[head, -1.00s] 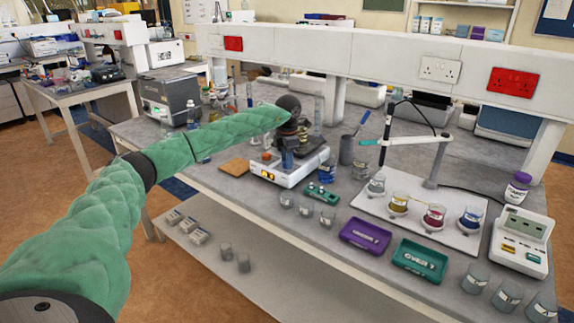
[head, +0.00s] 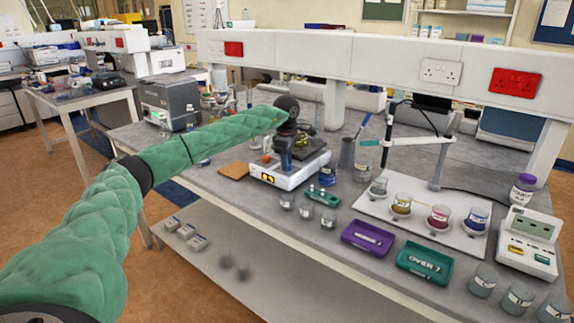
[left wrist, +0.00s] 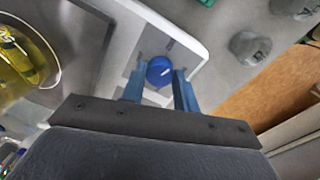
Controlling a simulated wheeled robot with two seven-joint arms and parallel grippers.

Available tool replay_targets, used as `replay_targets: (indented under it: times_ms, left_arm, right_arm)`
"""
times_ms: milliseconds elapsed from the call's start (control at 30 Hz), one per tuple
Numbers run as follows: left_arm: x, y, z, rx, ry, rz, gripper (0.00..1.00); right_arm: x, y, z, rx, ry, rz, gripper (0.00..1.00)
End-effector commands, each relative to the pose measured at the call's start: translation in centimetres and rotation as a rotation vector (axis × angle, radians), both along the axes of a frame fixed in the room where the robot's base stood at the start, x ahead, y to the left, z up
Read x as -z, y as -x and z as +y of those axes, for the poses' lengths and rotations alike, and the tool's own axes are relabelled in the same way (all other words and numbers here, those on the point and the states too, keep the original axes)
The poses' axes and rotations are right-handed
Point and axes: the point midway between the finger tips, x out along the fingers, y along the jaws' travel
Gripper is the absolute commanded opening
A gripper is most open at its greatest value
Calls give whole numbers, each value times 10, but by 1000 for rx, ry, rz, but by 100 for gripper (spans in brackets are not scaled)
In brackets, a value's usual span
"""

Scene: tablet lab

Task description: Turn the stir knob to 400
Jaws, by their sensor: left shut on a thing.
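The white hotplate stirrer (head: 288,181) stands on the bench in the head view, with a small lit orange display (head: 268,179) too small to read. A round blue knob (left wrist: 159,72) shows in the left wrist view on the white housing, with a light mark on it. My left gripper (left wrist: 160,78) has its two blue fingers on either side of the knob, shut on it. In the head view my left gripper (head: 286,160) comes down over the front of the hotplate and hides the knob there. An orange knob (head: 266,158) shows beside it. My right gripper is not in view.
A beaker with yellow liquid (left wrist: 18,65) stands on the hotplate's top, close to the gripper. Small beakers (head: 306,210), a purple tray (head: 367,239) and a green tray (head: 424,263) lie to the right. A brown board (head: 234,170) lies to the left.

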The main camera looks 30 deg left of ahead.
Motion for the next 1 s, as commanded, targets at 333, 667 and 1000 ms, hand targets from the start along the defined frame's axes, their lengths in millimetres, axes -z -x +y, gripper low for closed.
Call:
replay_targets:
  times_ms: [333,667,1000]
  left_arm:
    - [1,0,1,325,-1,-2,7]
    - [0,0,1,626,-1,-2,7]
    - [0,-1,1,847,-1,-2,7]
  right_arm:
    - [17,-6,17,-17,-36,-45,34]
    - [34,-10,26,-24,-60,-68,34]
    - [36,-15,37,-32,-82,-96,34]
